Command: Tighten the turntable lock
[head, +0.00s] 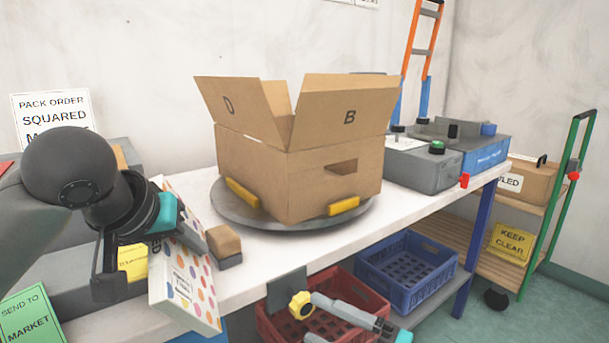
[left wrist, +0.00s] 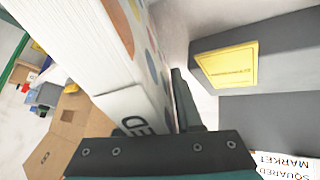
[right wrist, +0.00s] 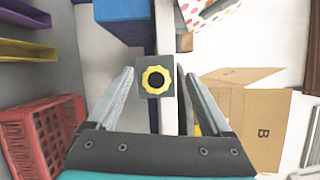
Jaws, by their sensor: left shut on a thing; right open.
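The turntable lock is a yellow lobed knob (head: 301,304) on a grey bracket (head: 283,287) at the table's front edge. My right gripper (head: 315,318) is open in front of the knob. In the right wrist view, the knob (right wrist: 155,80) appears between the spread fingers, a little left of centre, with a gap on both sides. The grey round turntable (head: 222,205) carries an open cardboard box (head: 318,185) held between yellow blocks. My left gripper (head: 135,255) is shut on a white box with coloured dots (head: 188,290), held tilted near the table's left front.
A red crate (head: 268,328) and a blue crate (head: 405,270) sit below the table. A brown block (head: 224,241) lies near the dotted box. Grey equipment (head: 425,170) stands at the table's right. A green-framed cart (head: 535,220) stands beyond it.

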